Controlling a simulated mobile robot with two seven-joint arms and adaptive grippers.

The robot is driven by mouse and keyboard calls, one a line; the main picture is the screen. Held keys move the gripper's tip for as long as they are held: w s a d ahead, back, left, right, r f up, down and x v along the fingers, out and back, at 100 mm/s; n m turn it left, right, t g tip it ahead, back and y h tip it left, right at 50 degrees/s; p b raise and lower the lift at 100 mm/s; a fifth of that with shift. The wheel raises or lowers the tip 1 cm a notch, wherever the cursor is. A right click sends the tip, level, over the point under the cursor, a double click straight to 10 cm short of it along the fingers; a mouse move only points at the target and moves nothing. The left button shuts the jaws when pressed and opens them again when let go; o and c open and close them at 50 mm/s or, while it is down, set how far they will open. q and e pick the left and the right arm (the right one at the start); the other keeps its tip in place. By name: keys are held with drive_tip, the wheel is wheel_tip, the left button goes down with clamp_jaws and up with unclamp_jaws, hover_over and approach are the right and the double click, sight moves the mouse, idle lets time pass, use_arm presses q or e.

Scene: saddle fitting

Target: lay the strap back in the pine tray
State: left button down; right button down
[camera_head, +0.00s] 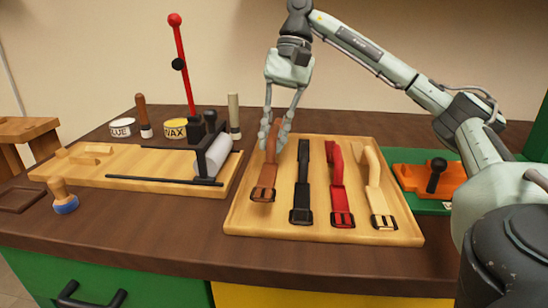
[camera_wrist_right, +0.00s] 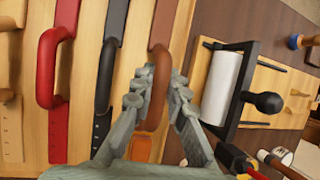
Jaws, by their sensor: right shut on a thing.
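The pine tray (camera_head: 325,232) lies on the bench in the middle of the head view. My right gripper (camera_head: 274,138) is shut on the brown strap (camera_head: 264,182) at the tray's left side. The strap's buckle end points to the front, over the tray; whether it touches the tray floor I cannot tell. In the right wrist view my gripper's fingers (camera_wrist_right: 160,98) close around the brown strap's raised loop (camera_wrist_right: 161,62). A black strap (camera_head: 301,190), a red strap (camera_head: 339,190) and a cream strap (camera_head: 377,190) lie side by side in the tray. My left gripper is not in view.
A wooden board (camera_head: 140,181) with a white roll (camera_head: 212,157) and a red-handled lever (camera_head: 182,65) stands left of the tray. An orange block with a black knob (camera_head: 436,176) is at the right. A blue-based stamp (camera_head: 63,198) stands at the left.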

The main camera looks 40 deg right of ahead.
wheel_tip(320, 180, down, 4)
drive_tip(key=shift+r, duration=0.2)
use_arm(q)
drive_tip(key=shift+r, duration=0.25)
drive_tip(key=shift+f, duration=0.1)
use_arm(e)
drive_tip(key=c, duration=1.9)
unclamp_jaws()
drive_tip(key=o, duration=0.4)
drive_tip(key=shift+c, duration=0.2)
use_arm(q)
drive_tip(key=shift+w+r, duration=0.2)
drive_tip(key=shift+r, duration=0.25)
